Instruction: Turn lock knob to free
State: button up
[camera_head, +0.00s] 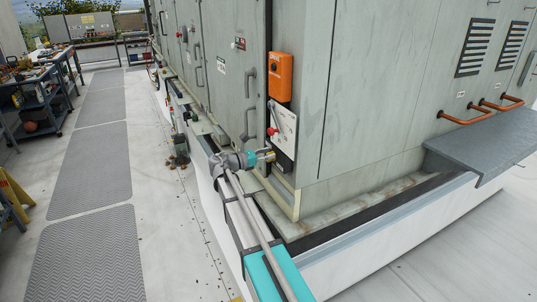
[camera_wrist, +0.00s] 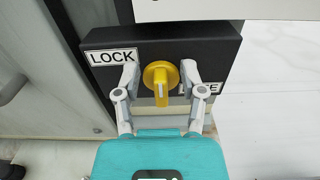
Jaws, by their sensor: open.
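A yellow lock knob (camera_wrist: 160,77) sits on the front of a black box (camera_wrist: 215,47) in the wrist view. A "LOCK" label (camera_wrist: 113,56) is at the knob's upper left, and a second label (camera_wrist: 201,88), partly hidden by a finger, is at its lower right. The knob's grip ridge points down, with a pale line on it. My gripper (camera_wrist: 160,75) is open, one finger on each side of the knob, with small visible gaps. In the head view my gripper (camera_head: 268,156) is at the cabinet's corner, below a white panel; the knob is not clear there.
A white panel (camera_head: 284,131) with a red-knobbed lever (camera_head: 271,131) is just above my gripper. An orange box (camera_head: 281,77) is higher up. Cabinet door handles (camera_head: 247,119) are to the left. Orange pipes (camera_head: 462,118) and a grey ledge (camera_head: 480,150) are at right.

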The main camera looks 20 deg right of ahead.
grip_shut()
jog(key=shift+d, duration=0.15)
